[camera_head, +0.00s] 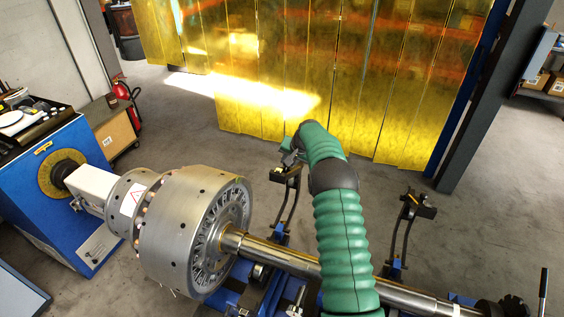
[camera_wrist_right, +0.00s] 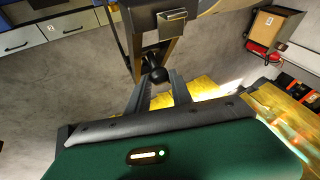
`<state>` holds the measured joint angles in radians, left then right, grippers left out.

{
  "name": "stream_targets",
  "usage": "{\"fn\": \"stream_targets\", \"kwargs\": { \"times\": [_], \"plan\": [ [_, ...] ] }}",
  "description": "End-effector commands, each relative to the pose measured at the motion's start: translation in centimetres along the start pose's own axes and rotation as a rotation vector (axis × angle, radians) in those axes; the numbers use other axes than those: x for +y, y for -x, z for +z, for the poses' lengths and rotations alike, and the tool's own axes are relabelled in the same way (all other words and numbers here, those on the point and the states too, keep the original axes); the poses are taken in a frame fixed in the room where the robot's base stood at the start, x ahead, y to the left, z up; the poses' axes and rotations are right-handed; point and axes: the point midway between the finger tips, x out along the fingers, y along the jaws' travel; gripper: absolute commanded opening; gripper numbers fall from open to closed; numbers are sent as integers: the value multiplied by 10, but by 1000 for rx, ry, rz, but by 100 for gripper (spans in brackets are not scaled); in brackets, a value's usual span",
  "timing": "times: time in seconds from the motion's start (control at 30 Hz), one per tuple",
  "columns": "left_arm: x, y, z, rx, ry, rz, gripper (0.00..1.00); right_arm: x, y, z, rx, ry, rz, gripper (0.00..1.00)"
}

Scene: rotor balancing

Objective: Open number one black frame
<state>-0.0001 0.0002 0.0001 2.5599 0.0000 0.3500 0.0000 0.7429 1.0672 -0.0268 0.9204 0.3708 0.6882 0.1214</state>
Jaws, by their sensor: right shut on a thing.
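Two black frames rise from the blue machine bed behind the shaft. The nearer-left black frame (camera_head: 285,205) stands beside the rotor, and the other black frame (camera_head: 397,240) stands further right. I cannot read a number on either. My right gripper (camera_head: 287,160), on the green-sleeved arm, is at the top end of the left frame. In the right wrist view, my right gripper (camera_wrist_right: 158,84) has its two fingers on either side of a round black knob (camera_wrist_right: 159,75) at the frame's end, shut on it. My left gripper is not in view.
A large metal rotor (camera_head: 185,235) on a long shaft (camera_head: 400,296) lies across the front. A blue drive unit (camera_head: 75,165) stands at left. Yellow strip curtains (camera_head: 400,90) hang behind, with clear grey floor before them. A red extinguisher (camera_head: 126,95) stands back left.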

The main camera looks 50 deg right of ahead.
Motion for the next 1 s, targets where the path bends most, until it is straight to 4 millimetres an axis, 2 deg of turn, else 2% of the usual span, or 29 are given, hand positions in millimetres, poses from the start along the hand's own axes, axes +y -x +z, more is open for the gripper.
{"fn": "stream_targets", "kwargs": {
  "times": [0.2, 0.6, 0.63, 0.73, 0.77, 1.0],
  "plan": [
    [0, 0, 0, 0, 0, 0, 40, 7, -4, -2, -5, 0, 2, 0],
    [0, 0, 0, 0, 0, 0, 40, 8, -6, -4, -5, -1, 1, 0],
    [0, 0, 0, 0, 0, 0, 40, 8, -6, -4, -5, -1, 1, 30],
    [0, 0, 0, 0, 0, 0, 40, 8, -6, -4, -5, -1, 1, 43],
    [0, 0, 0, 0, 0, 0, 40, 8, -6, -4, -4, -1, 0, 47],
    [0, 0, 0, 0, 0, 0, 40, 7, -5, -4, -4, -1, 0, 47]
  ]
}}
